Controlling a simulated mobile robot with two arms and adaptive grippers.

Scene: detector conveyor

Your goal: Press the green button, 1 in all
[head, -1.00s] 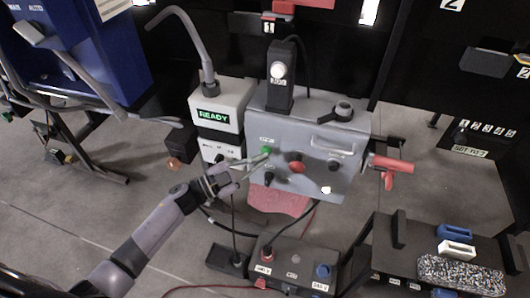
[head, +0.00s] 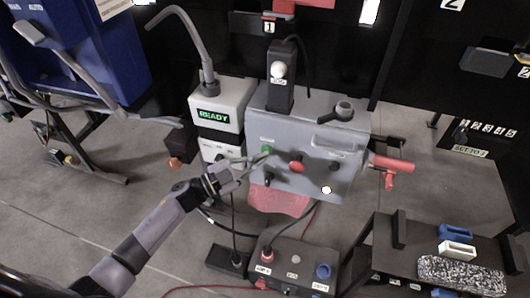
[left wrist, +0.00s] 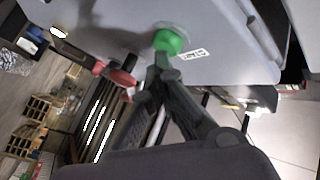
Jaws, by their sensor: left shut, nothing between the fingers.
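The green button (head: 266,150) is on the front of a grey control box (head: 315,176), at its upper left. My left gripper (head: 268,156) is shut and empty, with its fingertips at the button in the head view. In the left wrist view the green button (left wrist: 169,41) stands out from the grey panel, and the closed fingertips (left wrist: 163,63) are right at its edge. I cannot tell whether they touch it or whether it is pushed in. My right gripper is not in view.
A red button (head: 297,167) and black knobs sit beside the green one. A white box with a READY display (head: 213,116) stands to the left. A red-handled tool (head: 390,166) projects at the right. A low black box with cables (head: 293,266) lies below.

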